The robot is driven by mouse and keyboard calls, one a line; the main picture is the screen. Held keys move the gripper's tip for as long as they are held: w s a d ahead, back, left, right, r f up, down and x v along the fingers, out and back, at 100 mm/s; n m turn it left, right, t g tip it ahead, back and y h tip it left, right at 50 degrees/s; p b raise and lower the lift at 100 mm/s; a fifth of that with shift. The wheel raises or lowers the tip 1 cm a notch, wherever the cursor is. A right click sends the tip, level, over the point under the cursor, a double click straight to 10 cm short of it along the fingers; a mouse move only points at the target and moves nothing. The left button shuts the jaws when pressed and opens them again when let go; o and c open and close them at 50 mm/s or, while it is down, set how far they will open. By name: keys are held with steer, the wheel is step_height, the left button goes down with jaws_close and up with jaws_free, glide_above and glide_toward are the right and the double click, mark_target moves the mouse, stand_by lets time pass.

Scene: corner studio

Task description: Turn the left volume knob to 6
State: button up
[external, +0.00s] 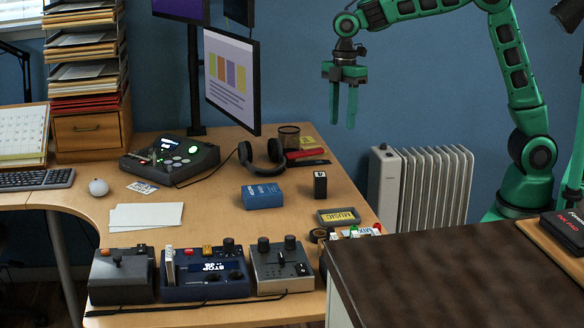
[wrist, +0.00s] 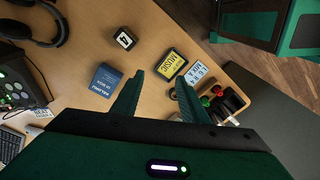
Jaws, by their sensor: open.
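My gripper (external: 343,112) hangs in the air above the right part of the desk, fingers pointing down, open and empty. Its two green fingers are spread apart in the wrist view (wrist: 161,84). A grey control box (external: 284,266) at the desk's front edge has two dark knobs on top, a left one (external: 263,244) and a right one (external: 290,242). A blue box (external: 205,272) with a lit screen beside it also carries dark knobs (external: 229,245). Which knob is the volume knob, and its setting, I cannot read. These boxes do not show in the wrist view.
A dark box with a joystick (external: 121,274) stands left of them. A blue carton (external: 262,196), a black block (external: 320,184), a yellow MUSIC box (external: 338,216) and headphones (external: 262,157) lie behind. A monitor (external: 232,80) and a dark-topped counter (external: 460,270) flank the space.

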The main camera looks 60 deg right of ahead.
steer(key=a+f+n, duration=0.2)
steer(key=a+n, duration=0.2)
steer(key=a, duration=0.5)
steer(key=a+f+n, duration=0.2)
steer(key=a+n, duration=0.1)
steer(key=a, duration=0.6)
steer(key=n, duration=0.7)
glide_toward(289, 238)
steer(key=shift+h, duration=0.4)
steer(key=f, duration=0.9)
steer(key=shift+s+a+f, duration=0.1)
steer(key=shift+a, duration=0.25)
jaws_close()
